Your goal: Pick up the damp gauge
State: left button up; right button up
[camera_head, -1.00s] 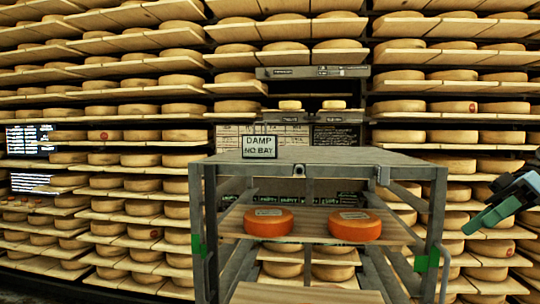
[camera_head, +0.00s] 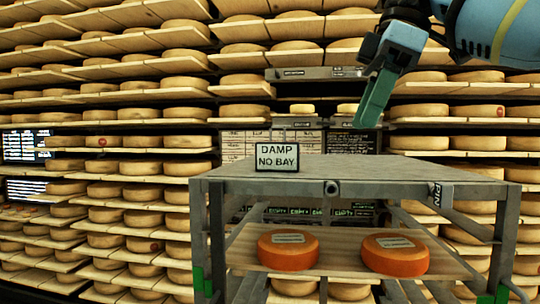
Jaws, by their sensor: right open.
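The damp gauge appears to be the small dark-framed box (camera_head: 277,157) with a pale face reading "DAMP NO BAY". My right gripper (camera_head: 372,108) comes in from the upper right, green fingers pointing down and slightly left. It is open and empty, above and to the right of the gauge and clear of it. The fingers overlap in the view, so the gap between them is hard to see. My left gripper is out of view.
Two orange cheese wheels (camera_head: 288,252) (camera_head: 395,258) with labels lie on the cart's wooden shelf. A "PIN" tag (camera_head: 435,195) is at the right. Racks of cheeses fill the background.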

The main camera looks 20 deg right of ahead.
aim_at(271, 156)
jog(key=i+l, duration=0.1)
jog(key=i, duration=0.4)
jog(key=i+l, duration=0.1)
jog(key=i, duration=0.4)
